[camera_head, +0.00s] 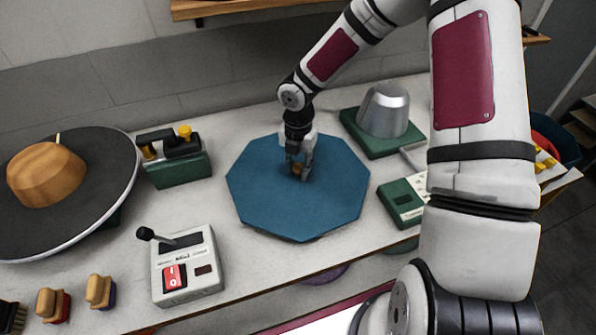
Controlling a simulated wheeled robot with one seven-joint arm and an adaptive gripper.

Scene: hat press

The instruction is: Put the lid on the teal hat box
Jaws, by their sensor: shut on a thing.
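A large teal, many-sided lid (262,205) lies roughly level in the middle of the view, over the worktop. My gripper (300,172) reaches down to its centre and is shut on the small orange-brown knob (297,170), partly hidden by the fingers. The box walls are not clearly visible. The lid hides whatever is directly under it, and I cannot tell whether it rests on the box or hangs above it.
On the pale worktop (205,215), a switch box with a lever (188,268) stands front left and a green device (178,160) behind it. A metal hat block (384,110) and green-white device (405,200) are right. Brushes (100,290) line the front.

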